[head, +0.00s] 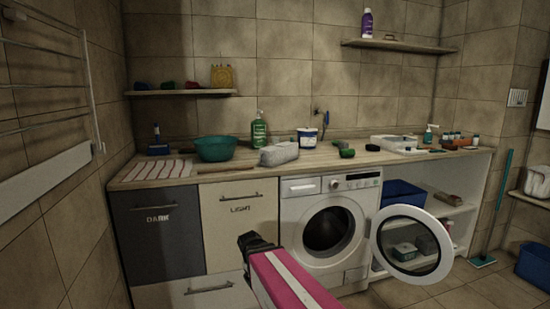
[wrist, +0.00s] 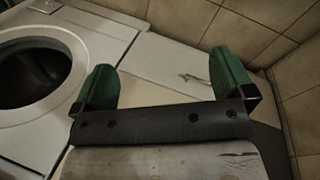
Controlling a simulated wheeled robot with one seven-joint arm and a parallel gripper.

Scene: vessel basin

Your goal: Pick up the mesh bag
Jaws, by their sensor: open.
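No thing is plainly a mesh bag. A pale grey, lumpy bundle (head: 279,154) lies on the counter above the washing machine's left edge; it may be the bag, but its weave is too small to tell. My gripper (wrist: 164,82) shows two green fingers spread apart in the wrist view, with nothing between them. In the head view my pink arm rises from the bottom, its dark end in front of the cabinets, below the counter and apart from the bundle. The bundle does not show in the wrist view.
The washing machine (head: 326,227) has its round door (head: 442,258) swung open to the right. A teal basin (head: 215,149), green bottle (head: 259,131) and white tub (head: 307,138) stand near the bundle. A white tray (head: 393,145) is farther right.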

